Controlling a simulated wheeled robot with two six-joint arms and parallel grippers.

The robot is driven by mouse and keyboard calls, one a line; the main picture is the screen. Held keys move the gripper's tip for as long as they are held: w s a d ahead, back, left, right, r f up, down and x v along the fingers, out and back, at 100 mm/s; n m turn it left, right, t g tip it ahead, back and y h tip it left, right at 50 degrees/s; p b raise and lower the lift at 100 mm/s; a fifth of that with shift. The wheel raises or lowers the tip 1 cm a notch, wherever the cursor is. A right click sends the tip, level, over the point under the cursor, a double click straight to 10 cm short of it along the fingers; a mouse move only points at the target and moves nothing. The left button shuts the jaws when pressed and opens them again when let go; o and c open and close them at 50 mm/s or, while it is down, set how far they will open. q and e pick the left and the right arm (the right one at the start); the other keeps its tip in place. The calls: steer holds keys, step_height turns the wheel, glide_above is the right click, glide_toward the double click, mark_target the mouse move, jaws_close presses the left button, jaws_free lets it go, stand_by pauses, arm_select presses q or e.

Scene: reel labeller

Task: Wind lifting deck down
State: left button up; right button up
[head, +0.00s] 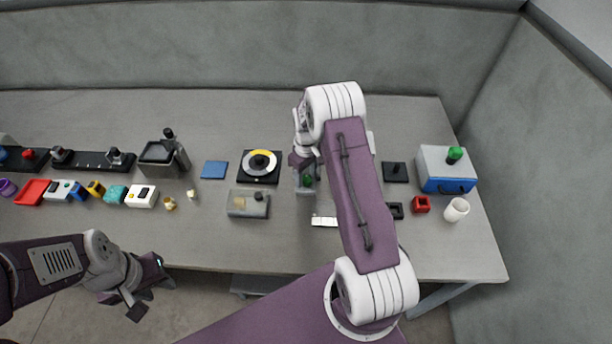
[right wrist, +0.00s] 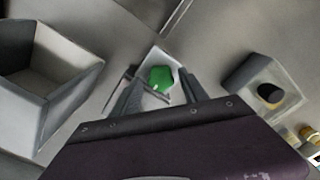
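I cannot tell for sure which thing is the lifting deck. A dark grey device (head: 158,152) with a flat top and a black-knobbed post stands at the back left and may be it. My right gripper (head: 304,172) is far to its right, pointing down over a small pale holder with a green piece (head: 308,181). In the right wrist view the green piece (right wrist: 160,79) shows between the two spread fingers (right wrist: 158,92), with gaps beside it. My left gripper (head: 146,292) is empty, off the table's front edge, its fingers apart.
A grey open box (right wrist: 38,85) is close by in the wrist view. A blue-white box (head: 440,165) and white cup (head: 456,210) stand right. Several small items line the left.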

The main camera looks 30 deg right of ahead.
mark_target(306, 179)
step_height(306, 179, up, 9)
steer(key=b, duration=0.1)
stand_by(0.6)
steer(key=shift+s, duration=0.1)
